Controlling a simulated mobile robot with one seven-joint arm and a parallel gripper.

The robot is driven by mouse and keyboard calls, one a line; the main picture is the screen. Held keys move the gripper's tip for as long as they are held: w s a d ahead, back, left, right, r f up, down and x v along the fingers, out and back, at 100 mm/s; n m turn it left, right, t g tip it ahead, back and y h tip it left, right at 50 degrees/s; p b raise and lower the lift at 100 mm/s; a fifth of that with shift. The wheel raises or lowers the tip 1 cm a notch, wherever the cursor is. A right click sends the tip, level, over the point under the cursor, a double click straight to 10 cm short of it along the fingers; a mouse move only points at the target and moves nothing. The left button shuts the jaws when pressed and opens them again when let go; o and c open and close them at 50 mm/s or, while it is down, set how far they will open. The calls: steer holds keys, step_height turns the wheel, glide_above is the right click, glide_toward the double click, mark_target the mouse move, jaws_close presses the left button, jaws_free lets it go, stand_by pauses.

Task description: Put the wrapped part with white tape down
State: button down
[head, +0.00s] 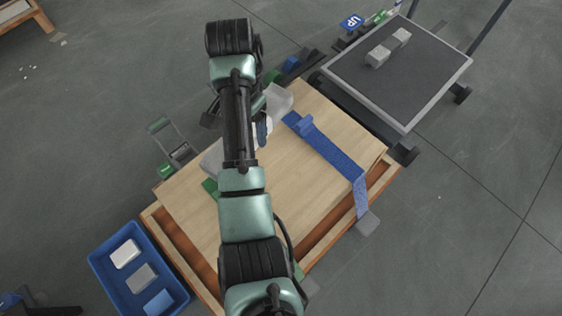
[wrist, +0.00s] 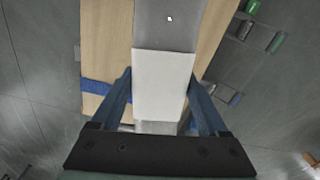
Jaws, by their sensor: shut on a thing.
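The wrapped part with white tape (wrist: 163,85) shows in the wrist view as a pale white block between my two blue fingers. My gripper (wrist: 162,76) is shut on it. In the head view my gripper (head: 262,131) is over the wooden table (head: 300,185), mostly hidden by my arm. A grey strip (wrist: 168,25) lies beneath or behind the part. I cannot tell whether the part touches it.
A blue tray (head: 104,276) at lower left holds white, grey and blue pieces. A cart (head: 425,85) at upper right carries two grey blocks (head: 377,56). Green and dark items stand beside the table's far and left edges. Bare wood shows between the strips.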

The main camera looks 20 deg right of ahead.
mark_target(281, 175)
steer(key=d+m, duration=0.1)
steer(key=m, duration=0.2)
steer(key=d+f+m+b, duration=0.1)
steer(key=d+m, duration=0.1)
steer(key=m, duration=0.1)
steer(key=d+f+m+b, duration=0.1)
steer(key=m, duration=0.2)
steer(key=shift+s+d, duration=0.1)
steer(key=shift+d, duration=0.05)
steer(key=s+f+m+b, duration=0.1)
steer(key=f+m+b, duration=0.2)
steer(key=f, duration=0.2)
steer(key=s+d+f+m+b, duration=0.1)
steer(key=f+m+b, duration=0.2)
steer(key=f+m, duration=0.1)
steer(key=s+f+m+b, duration=0.1)
steer(key=f+m+b, duration=0.2)
steer(key=f, duration=0.3)
steer(key=shift+s+d+f+m, duration=0.2)
steer(key=shift+s+f+m, duration=0.15)
steer(key=shift+m, duration=0.25)
steer(key=shift+f, duration=0.1)
jaws_free()
step_height(281, 175, up, 12)
steer(key=p, duration=0.6)
